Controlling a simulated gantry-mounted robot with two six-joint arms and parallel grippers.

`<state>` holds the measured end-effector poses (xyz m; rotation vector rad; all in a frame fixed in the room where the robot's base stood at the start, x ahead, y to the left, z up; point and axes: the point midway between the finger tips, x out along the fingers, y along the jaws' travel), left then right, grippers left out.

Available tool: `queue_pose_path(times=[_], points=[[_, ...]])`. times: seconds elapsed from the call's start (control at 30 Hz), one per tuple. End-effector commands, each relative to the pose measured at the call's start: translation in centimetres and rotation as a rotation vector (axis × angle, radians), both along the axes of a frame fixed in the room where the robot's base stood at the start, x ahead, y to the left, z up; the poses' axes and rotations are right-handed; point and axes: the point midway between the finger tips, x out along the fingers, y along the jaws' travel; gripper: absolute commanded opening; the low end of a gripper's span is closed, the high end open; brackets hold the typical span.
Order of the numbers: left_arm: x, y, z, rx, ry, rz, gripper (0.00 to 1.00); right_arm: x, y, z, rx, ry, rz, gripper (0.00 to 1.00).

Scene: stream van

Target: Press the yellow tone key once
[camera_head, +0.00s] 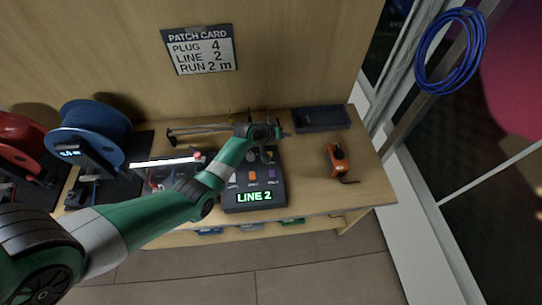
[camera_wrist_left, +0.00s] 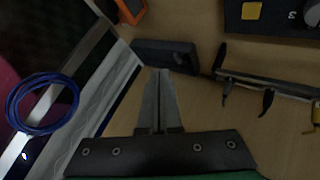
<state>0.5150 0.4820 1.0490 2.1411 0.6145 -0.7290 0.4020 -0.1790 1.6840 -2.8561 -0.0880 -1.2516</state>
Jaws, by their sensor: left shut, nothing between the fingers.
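The dark tone panel (camera_head: 240,197) sits on the wooden bench, with a green "LINE 2" display and several coloured keys, including orange and purple ones. The yellow tone key (camera_wrist_left: 251,11) shows at the top of the left wrist view, on the dark panel. In the head view my arm partly covers the panel's upper part. My left gripper (camera_head: 281,132) is beyond the panel's far edge, between it and the dark tray. Its fingers (camera_wrist_left: 158,72) are together and empty, apart from the yellow key. My right gripper is not in view.
A dark tray (camera_head: 320,118) lies at the back right, and an orange device (camera_head: 338,160) sits right of the panel. Blue (camera_head: 90,130) and red (camera_head: 18,138) cable reels stand left. Bare bench shows between panel and orange device.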

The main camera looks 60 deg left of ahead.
Motion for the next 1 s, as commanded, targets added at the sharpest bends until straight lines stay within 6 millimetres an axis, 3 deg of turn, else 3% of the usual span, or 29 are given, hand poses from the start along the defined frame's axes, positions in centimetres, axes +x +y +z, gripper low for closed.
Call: queue_pose_path(times=[0.03, 0.1, 0.3, 0.73, 1.0], points=[[-1.3, 1.1, -2.2, -0.012, 0.016, 0.029, 0.00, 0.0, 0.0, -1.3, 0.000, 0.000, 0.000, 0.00], [-2.7, 2.6, -3.7, -0.019, 0.027, 0.063, 0.00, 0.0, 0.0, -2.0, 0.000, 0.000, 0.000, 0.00], [-4.8, 5.0, -5.0, -0.024, 0.032, 0.120, 0.00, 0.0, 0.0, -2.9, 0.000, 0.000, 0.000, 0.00], [-4.9, 5.2, -5.1, -0.023, 0.031, 0.124, 0.00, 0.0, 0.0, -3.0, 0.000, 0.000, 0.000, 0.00], [-4.9, 5.2, -7.7, -0.023, 0.031, 0.124, 0.00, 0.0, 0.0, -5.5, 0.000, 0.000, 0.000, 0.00]])
